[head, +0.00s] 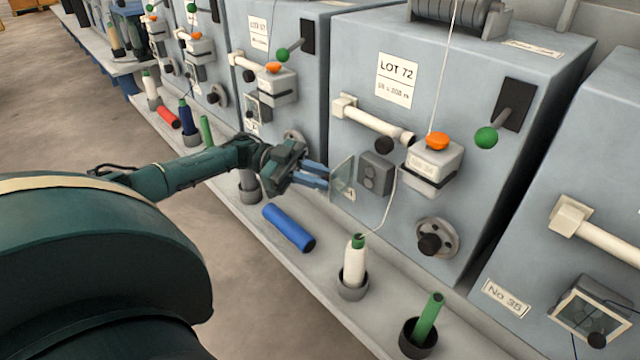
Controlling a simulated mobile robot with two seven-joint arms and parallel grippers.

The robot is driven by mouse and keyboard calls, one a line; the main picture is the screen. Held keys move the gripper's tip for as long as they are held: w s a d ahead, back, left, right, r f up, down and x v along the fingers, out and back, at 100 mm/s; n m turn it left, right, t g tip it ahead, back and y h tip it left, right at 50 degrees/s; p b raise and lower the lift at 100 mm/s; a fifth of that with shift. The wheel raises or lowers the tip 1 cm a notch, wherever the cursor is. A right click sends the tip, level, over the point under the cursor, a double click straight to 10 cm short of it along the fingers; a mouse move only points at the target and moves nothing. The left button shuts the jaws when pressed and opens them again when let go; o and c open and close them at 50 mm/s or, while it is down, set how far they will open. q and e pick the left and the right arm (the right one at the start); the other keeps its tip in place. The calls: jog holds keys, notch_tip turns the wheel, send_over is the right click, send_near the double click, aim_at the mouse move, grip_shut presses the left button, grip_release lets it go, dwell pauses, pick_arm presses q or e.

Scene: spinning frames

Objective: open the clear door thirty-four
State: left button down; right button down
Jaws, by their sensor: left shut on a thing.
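The clear door (342,172) is a small see-through pane on the front of the grey-blue machine marked LOT 72. It stands swung out from the machine face, left of a small grey switch box (376,174) that is uncovered. A number plate behind the pane is mostly hidden. My left gripper (322,176) has blue fingers, and they are shut on the pane's outer edge. The exact contact is small and hard to see. My right gripper is not in view.
A blue bobbin (288,228) lies on the ledge below my left gripper. A white bobbin (354,264) and a green one (428,318) stand in dark cups. A handwheel (437,238) and a lever with a green knob (487,138) project from the machine.

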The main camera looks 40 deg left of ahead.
pick_arm(q)
jog(key=shift+d, duration=0.1)
jog(key=c, duration=1.4)
grip_release()
jog(key=shift+o, duration=0.2)
jog(key=b+v, duration=0.2)
jog(key=v, duration=1.1)
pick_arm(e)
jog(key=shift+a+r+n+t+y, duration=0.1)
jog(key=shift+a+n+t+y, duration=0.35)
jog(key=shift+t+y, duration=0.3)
